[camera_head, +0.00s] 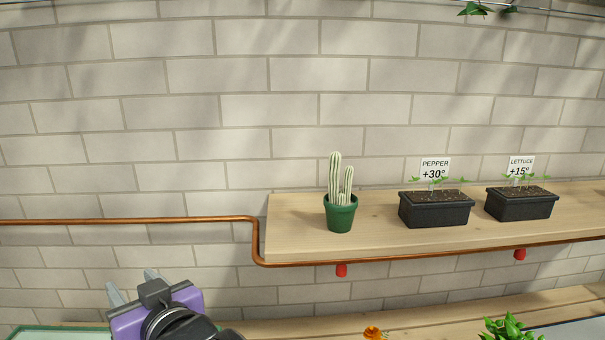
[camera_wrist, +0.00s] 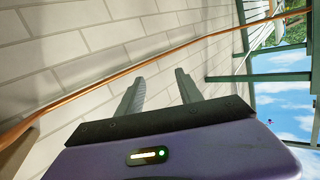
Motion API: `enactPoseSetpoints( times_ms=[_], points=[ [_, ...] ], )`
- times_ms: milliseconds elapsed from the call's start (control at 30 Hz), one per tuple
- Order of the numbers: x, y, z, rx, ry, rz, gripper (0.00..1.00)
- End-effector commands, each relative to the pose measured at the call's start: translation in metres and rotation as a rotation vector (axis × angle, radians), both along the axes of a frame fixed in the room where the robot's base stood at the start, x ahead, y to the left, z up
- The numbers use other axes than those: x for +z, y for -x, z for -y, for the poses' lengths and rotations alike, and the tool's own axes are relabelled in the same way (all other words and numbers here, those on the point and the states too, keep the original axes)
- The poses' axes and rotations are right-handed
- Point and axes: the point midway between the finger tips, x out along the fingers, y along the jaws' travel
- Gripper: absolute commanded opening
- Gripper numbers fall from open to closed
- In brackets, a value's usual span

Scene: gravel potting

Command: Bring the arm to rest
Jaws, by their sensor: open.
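My gripper (camera_head: 133,289) is at the lower left in the head view, in front of the brick wall and left of the wooden shelf. Its two grey fingers point up and away and stand apart. In the wrist view my gripper (camera_wrist: 158,88) shows its fingers spread with nothing between them. Nothing is held, and the fingers appear clear of the wall. The rest of my arm is cut off by the bottom edge of the head view.
A wooden shelf (camera_head: 294,239) holds a potted cactus (camera_head: 341,215), a pepper planter (camera_head: 436,212) and a lettuce planter (camera_head: 521,205). A copper pipe (camera_head: 130,221) runs along the wall. A lower wooden surface (camera_head: 290,329) has an orange flower (camera_head: 373,332) and a leafy plant (camera_head: 508,328).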

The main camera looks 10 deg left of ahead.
Motion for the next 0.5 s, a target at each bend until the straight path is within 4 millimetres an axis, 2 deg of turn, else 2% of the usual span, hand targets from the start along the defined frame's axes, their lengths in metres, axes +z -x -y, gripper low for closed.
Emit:
enactPoseSetpoints(
  times_ms=[33, 267, 500],
  points=[
    [-0.013, -0.001, 0.018, -0.033, -0.037, 0.003, 0.43],
    [-0.051, 0.000, 0.107, -0.196, -0.180, 0.055, 0.43],
    [-0.088, 0.023, 0.209, -0.384, -0.251, 0.113, 0.43]
  ],
)
